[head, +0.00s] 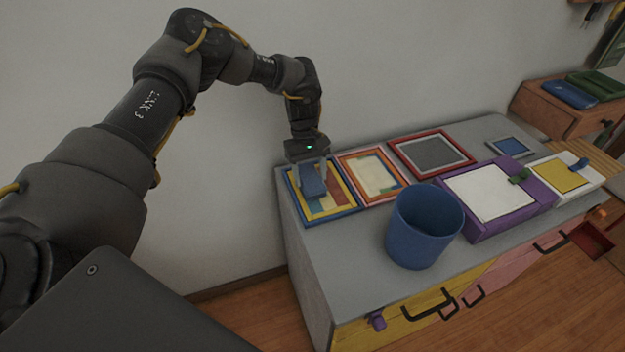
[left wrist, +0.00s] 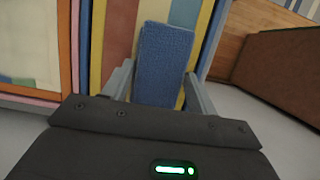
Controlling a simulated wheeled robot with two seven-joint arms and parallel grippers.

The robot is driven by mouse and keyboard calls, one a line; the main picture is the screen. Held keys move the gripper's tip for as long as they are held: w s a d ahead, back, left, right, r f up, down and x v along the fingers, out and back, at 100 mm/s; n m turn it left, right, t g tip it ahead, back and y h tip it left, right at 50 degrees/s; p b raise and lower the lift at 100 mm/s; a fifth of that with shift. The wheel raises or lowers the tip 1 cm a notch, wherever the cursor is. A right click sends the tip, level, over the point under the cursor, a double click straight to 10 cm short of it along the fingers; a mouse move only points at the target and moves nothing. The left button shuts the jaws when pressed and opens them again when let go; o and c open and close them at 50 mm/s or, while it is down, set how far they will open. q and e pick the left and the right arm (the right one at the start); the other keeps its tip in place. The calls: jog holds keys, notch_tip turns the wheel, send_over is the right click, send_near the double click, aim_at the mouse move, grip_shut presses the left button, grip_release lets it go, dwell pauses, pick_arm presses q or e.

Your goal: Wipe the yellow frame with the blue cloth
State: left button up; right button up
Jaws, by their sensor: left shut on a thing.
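The blue cloth (head: 312,182) is a folded block held between the fingers of my left gripper (head: 311,178). It also shows in the left wrist view (left wrist: 163,55), between the two grey fingers. The yellow frame (head: 349,203), with a blue outer edge and a striped picture inside, lies flat at the left end of the grey cabinet top. My left gripper points down over this frame, and the cloth is over its picture; I cannot tell for sure whether it touches. In the left wrist view the striped surface (left wrist: 113,35) fills the area behind the cloth. My right gripper is not in view.
An orange-red frame (head: 372,178) lies right beside the yellow frame, and a red frame (head: 430,153) is beyond it. A blue bin (head: 424,228) stands near the cabinet's front edge. A purple box (head: 488,196) is right of it. Bare grey top (head: 345,265) lies in front.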

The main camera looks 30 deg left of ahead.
aim_at(315, 187)
pick_arm(q)
jog(key=shift+w+a, duration=0.15)
jog(key=shift+s+d+p, duration=0.55)
jog(key=shift+s+p, duration=0.05)
jog(key=shift+p, duration=0.05)
jog(key=shift+s+d+f+p, duration=0.1)
jog(key=shift+s+d+p, duration=0.55)
jog(key=shift+s+d, duration=0.35)
jog(key=shift+w, duration=0.1)
jog(key=shift+w+a+b, duration=0.4)
jog(key=shift+w+a, duration=0.15)
jog(key=shift+w, duration=0.05)
jog(key=shift+w+a+b, duration=0.4)
jog(key=shift+w+a, duration=0.55)
jog(key=shift+a, duration=0.1)
jog(key=shift+s+d+r, duration=0.1)
jog(key=shift+r, duration=0.1)
